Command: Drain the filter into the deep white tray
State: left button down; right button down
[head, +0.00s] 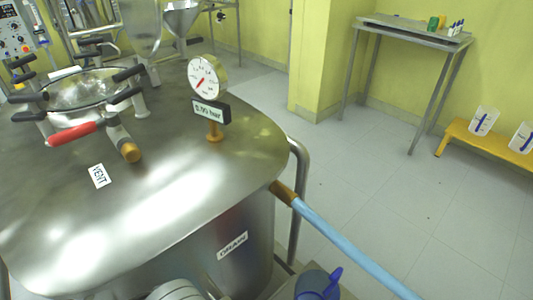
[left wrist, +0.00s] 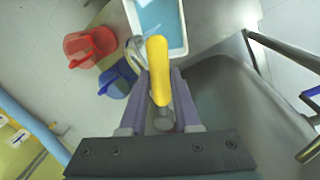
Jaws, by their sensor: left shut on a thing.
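The steel filter vessel (head: 215,180) fills the left of the head view, with a "DRAIN" label (head: 232,246) on its side. Its gauge (head: 206,77) stands over a display that reads about 0.00 bar. A red-handled valve (head: 75,133) sits on the lid near the "VENT" label. In the left wrist view my left gripper (left wrist: 160,88) is shut on a yellow handle (left wrist: 158,65) below the vessel's side. The deep white tray (left wrist: 184,48) lies beyond the handle and holds blue liquid. A pale loop beside the handle is partly hidden; I cannot tell whether liquid flows. My right gripper is not in view.
A red jug (left wrist: 88,46) and a blue jug (left wrist: 116,82) stand on the floor beside the tray. A light-blue hose (head: 345,242) runs from the vessel to the lower right. A steel table (head: 400,28) and a yellow bench (head: 460,131) stand at the right, with open floor between.

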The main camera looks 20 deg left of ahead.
pick_arm(q)
jog(key=shift+w+d+n, duration=0.25)
jog(key=shift+d+n, duration=0.25)
jog(key=shift+n, duration=0.3)
jog(key=shift+w+d+n+t+y, duration=0.2)
jog(key=shift+w+d+n, duration=0.3)
jog(key=shift+n, duration=0.55)
jog(key=shift+w+d+n+t+y, duration=0.15)
jog(key=shift+w+d+n, duration=0.3)
jog(key=shift+n, duration=0.6)
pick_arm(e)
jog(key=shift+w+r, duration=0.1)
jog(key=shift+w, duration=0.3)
pick_arm(q)
jog(key=shift+w, duration=0.15)
jog(key=c, duration=0.6)
grip_release()
jog(key=shift+a, duration=0.1)
jog(key=shift+c, duration=0.2)
